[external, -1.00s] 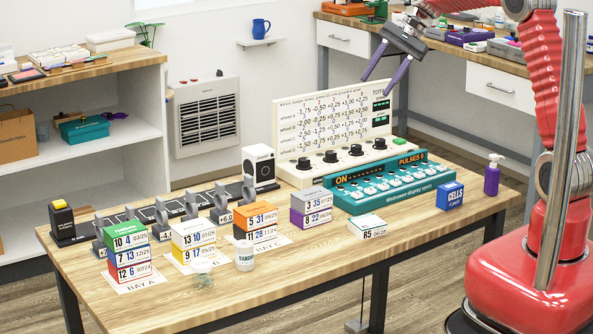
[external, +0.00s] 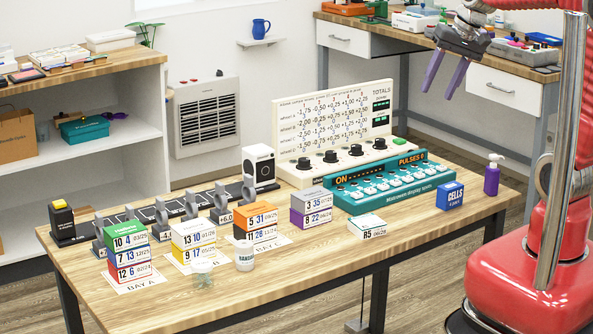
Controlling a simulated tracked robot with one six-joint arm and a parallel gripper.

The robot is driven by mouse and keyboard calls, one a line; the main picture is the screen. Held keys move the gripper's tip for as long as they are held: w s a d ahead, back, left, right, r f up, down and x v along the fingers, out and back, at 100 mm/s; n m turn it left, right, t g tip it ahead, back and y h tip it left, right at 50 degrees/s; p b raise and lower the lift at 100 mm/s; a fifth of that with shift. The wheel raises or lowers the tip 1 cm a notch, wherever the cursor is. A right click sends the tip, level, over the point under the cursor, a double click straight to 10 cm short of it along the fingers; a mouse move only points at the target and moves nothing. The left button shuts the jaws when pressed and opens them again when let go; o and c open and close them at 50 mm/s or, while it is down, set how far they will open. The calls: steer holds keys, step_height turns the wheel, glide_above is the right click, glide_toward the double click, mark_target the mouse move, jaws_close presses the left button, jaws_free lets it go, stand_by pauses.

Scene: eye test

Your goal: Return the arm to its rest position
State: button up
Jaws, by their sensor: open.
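My gripper (external: 443,92) is at the upper right, at the end of my red arm. Its two purple fingers are spread apart and point down and slightly left. Nothing is between them. It hangs in the air above and behind the right end of the teal console, apart from everything on the table. The upper part of my arm runs out of the picture at the top right.
The wooden table (external: 330,290) holds a teal console (external: 385,199), a white board with dials (external: 333,120), stacked labelled boxes (external: 129,257), a blue CELLS box (external: 450,196), a small R5 box (external: 367,233) and a purple bottle (external: 492,175). A workbench (external: 345,22) stands behind.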

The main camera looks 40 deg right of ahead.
steer(key=s+d+f+n+t+h, duration=0.1)
steer(key=s+f+n, duration=0.1)
steer(key=s, duration=0.4)
steer(key=s+d+f+n+h, duration=0.1)
steer(key=s+f+n, duration=0.1)
steer(key=s, duration=0.4)
steer(key=shift+d+f+n+t, duration=0.2)
steer(key=shift+d+n+t, duration=0.15)
steer(key=shift+n+t, duration=0.05)
stand_by(2.1)
